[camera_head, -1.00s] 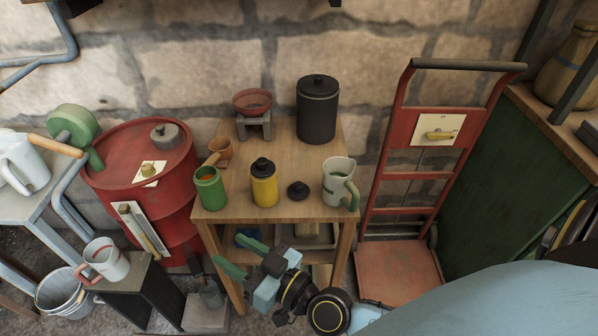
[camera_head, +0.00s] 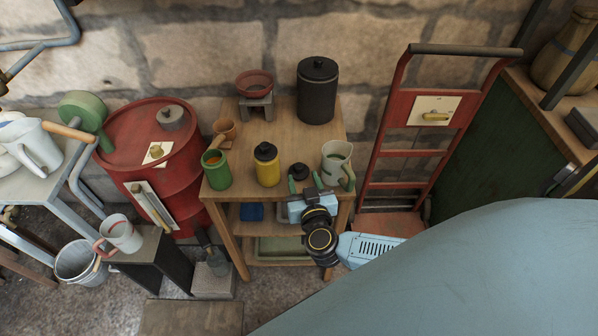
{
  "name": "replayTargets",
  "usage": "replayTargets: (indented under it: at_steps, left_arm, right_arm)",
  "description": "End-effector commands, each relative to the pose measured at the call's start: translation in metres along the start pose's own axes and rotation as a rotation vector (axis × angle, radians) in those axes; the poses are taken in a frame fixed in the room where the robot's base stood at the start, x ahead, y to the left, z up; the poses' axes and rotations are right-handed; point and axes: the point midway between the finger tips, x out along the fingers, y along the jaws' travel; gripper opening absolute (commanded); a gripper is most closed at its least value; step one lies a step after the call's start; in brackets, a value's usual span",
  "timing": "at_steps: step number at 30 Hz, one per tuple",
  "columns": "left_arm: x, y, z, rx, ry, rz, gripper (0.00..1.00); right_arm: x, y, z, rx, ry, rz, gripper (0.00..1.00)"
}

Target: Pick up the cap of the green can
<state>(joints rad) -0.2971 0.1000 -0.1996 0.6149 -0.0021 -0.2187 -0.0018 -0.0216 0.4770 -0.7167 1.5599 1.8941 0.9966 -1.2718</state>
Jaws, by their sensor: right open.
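The green can (camera_head: 216,170) stands open, without a cap, at the front left of the small wooden table; something orange shows inside it. A dark round cap (camera_head: 299,171) with a knob lies on the table between the yellow can (camera_head: 266,166) and the cream mug. My right gripper (camera_head: 305,183) is open at the table's front edge, its green fingers spread apart and pointing at the cap. The left finger is at the cap's near left, the right finger at its right, close to the mug. Whether they touch the cap I cannot tell. My left gripper is out of view.
The cream mug (camera_head: 337,164) with a green handle stands just right of the right finger. The table's middle is clear.

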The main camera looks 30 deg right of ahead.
Motion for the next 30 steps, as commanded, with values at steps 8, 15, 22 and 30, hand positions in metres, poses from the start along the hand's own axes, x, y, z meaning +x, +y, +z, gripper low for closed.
replayTargets:
  at_steps: [8, 15, 22, 30]
  left_arm:
    - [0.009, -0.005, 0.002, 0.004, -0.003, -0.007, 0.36]
    - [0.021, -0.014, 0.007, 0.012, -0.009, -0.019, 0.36]
    - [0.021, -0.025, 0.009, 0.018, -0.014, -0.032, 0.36]
    - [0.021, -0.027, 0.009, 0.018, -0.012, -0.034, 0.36]
  right_arm:
    - [0.025, 0.0, 0.0, 0.001, 0.003, 0.0, 0.46]
    - [0.058, 0.0, 0.0, 0.001, 0.002, 0.0, 0.46]
    - [0.064, 0.0, 0.0, 0.002, -0.001, -0.001, 0.46]
    - [0.063, 0.0, -0.001, 0.002, 0.0, -0.001, 0.21]
